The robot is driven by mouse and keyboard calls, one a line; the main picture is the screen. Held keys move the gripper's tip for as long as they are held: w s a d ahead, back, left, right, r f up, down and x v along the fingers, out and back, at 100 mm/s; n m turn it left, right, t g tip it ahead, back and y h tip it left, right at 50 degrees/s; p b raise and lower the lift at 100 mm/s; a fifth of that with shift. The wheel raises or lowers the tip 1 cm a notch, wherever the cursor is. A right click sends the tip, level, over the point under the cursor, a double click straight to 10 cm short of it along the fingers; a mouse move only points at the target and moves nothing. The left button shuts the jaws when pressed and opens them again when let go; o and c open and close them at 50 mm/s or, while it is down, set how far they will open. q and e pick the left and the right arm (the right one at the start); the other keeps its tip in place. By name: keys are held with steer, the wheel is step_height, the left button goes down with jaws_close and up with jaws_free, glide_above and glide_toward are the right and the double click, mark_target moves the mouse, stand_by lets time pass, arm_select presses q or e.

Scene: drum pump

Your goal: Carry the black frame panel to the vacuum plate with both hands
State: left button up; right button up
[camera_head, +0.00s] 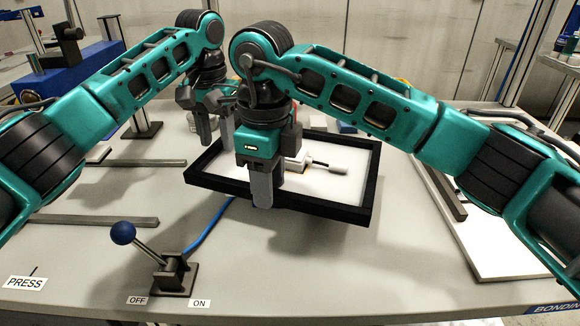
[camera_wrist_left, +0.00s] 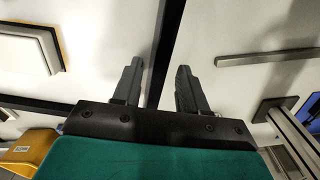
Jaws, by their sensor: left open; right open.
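The black frame panel (camera_head: 320,206) lies level at the middle of the bench, with a white surface (camera_head: 345,185) inside its rim. My left gripper (camera_head: 211,130) is open at its far left part. In the left wrist view a black bar of the frame (camera_wrist_left: 170,40) runs between the open fingers of my left gripper (camera_wrist_left: 157,88), apart from both. My right gripper (camera_head: 262,188) is open at the front rim, its fingers overlapping the rim in the picture. Whether it straddles the rim is unclear. I cannot tell the vacuum plate from the white surface.
A white block with a grey cylinder (camera_head: 318,162) sits inside the frame. A blue-knobbed lever (camera_head: 124,233) with OFF and ON labels stands in front, with a blue hose (camera_head: 207,228) leading toward the frame. A white panel (camera_head: 490,240) lies at the right. Metal bars (camera_head: 95,220) lie at the left.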

steer(key=shift+r, duration=0.1)
arm_select(q)
step_height(320, 180, up, 12)
arm_select(e)
step_height(320, 180, up, 12)
stand_by(0.8)
